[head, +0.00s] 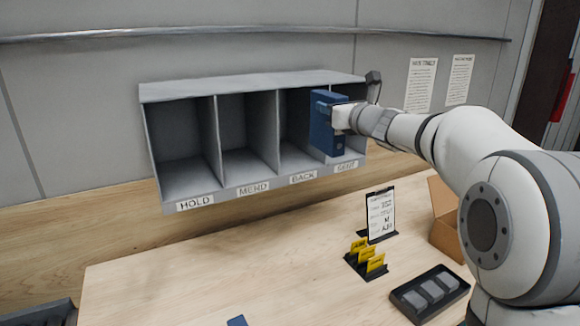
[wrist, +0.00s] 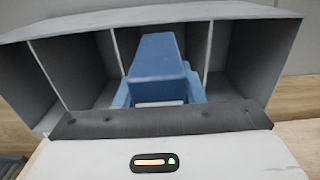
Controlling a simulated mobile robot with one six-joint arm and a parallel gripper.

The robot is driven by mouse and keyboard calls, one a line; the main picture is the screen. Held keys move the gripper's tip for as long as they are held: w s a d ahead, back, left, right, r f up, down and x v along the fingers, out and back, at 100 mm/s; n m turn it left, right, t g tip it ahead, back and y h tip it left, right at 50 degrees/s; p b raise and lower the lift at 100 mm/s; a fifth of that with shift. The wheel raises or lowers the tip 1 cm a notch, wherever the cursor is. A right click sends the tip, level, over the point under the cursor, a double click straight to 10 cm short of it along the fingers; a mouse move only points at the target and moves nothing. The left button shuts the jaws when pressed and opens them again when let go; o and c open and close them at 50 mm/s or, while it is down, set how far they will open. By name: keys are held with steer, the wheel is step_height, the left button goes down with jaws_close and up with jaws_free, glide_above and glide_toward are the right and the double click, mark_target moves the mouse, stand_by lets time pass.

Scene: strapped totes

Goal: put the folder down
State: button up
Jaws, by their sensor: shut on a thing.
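The blue folder (head: 322,128) is upright at the right part of the grey sorter (head: 250,86), by the compartments labelled BACK and what looks like SENT. My gripper (head: 340,117) reaches in from the right and is shut on it.
The HOLD and MEND compartments look empty. On the table (head: 190,270) are a clipboard sign (head: 381,212), a holder with yellow tags (head: 367,258), a black tray (head: 430,294) with grey blocks and a cardboard box (head: 447,222). The table's middle is clear.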

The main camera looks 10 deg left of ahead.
steer(key=f+b, duration=0.2)
steer(key=f, duration=0.1)
steer(key=shift+w+f, duration=0.2)
steer(key=shift+w, duration=0.2)
steer(key=shift+f+b, duration=0.4)
steer(key=shift+b, duration=0.15)
steer(key=p+x, duration=0.9)
steer(key=x, duration=1)
step_height(320, 180, down, 7)
steer(key=shift+w+a+p, duration=0.3)
steer(key=shift+w+p, duration=0.05)
steer(key=shift+p, duration=0.1)
steer(key=shift+f, duration=0.15)
steer(key=o, duration=1.1)
